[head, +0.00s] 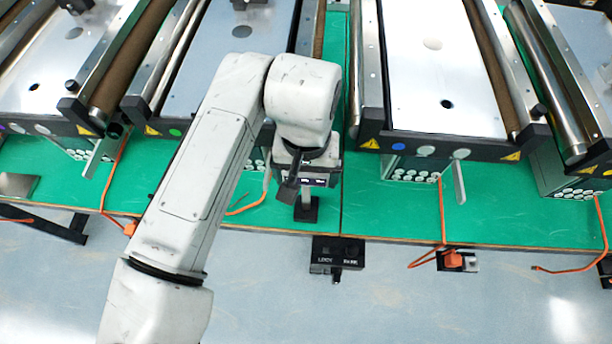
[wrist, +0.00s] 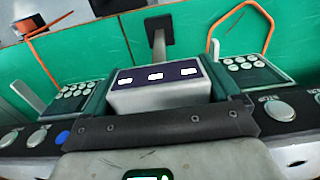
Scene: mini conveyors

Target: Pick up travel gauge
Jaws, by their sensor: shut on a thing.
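I take the travel gauge to be the small grey block with a dark face and white marks (wrist: 155,88) in the middle of the wrist view. My gripper (wrist: 158,100) is shut on it, with a teal pad at each side. In the head view, the dark face of the travel gauge (head: 318,182) shows just under my wrist, and my gripper (head: 302,170) is mostly hidden by the arm. A metal stem with a black square foot (head: 305,211) shows below the block. It also shows in the wrist view (wrist: 158,30). I cannot tell whether the foot touches the table.
The green table (head: 390,212) carries several conveyors, one at right (head: 425,70), with button boxes (head: 412,170) and orange cables. A black box marked LOCK and PARK (head: 336,256) is at the table's front edge. Grey floor lies beyond the edge.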

